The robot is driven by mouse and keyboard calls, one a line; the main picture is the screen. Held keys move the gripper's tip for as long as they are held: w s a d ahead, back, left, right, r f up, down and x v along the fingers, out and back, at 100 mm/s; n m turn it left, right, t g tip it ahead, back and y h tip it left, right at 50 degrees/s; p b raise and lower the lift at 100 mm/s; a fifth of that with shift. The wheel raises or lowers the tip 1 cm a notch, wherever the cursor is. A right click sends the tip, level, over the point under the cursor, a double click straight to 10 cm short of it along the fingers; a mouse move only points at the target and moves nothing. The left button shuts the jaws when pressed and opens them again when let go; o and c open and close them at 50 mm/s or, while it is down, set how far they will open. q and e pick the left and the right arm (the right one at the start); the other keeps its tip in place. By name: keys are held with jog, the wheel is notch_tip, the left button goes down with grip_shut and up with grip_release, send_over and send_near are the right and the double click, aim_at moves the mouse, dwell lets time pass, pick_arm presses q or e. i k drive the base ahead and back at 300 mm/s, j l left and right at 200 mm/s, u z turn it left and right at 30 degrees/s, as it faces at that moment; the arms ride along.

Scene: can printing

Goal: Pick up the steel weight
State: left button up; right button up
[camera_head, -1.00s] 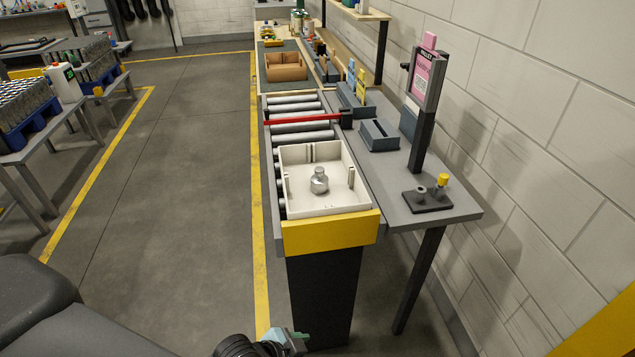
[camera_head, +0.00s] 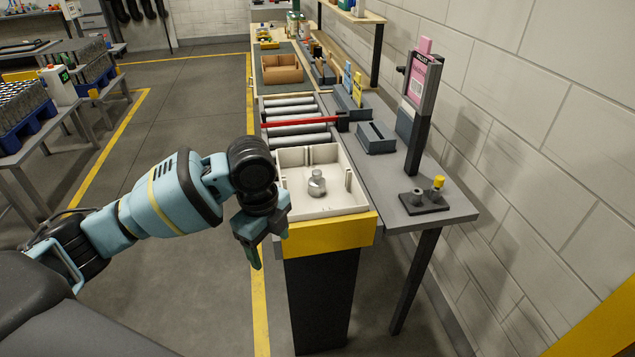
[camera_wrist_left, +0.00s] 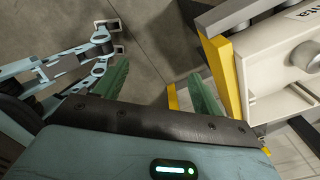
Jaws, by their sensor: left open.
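The steel weight (camera_head: 317,183) is a small silver knobbed cylinder. It stands in the white tray (camera_head: 352,205) at the near end of the roller conveyor. In the left wrist view the weight (camera_wrist_left: 305,55) shows at the right edge, partly cut off, inside the tray (camera_wrist_left: 262,82). My left gripper (camera_head: 252,250) hangs left of the tray's near corner, outside it and apart from the weight. In the left wrist view its green fingers (camera_wrist_left: 155,90) are spread with nothing between them. My right gripper is not clearly in view.
A yellow end plate (camera_head: 330,236) closes the conveyor's near end. A red bar (camera_head: 300,122) crosses the rollers behind the tray. On the right, the grey side table carries a dark base with pegs (camera_head: 424,202) and a sign post (camera_head: 420,120).

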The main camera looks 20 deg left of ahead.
aim_at(316, 185)
jog(key=i, duration=0.95)
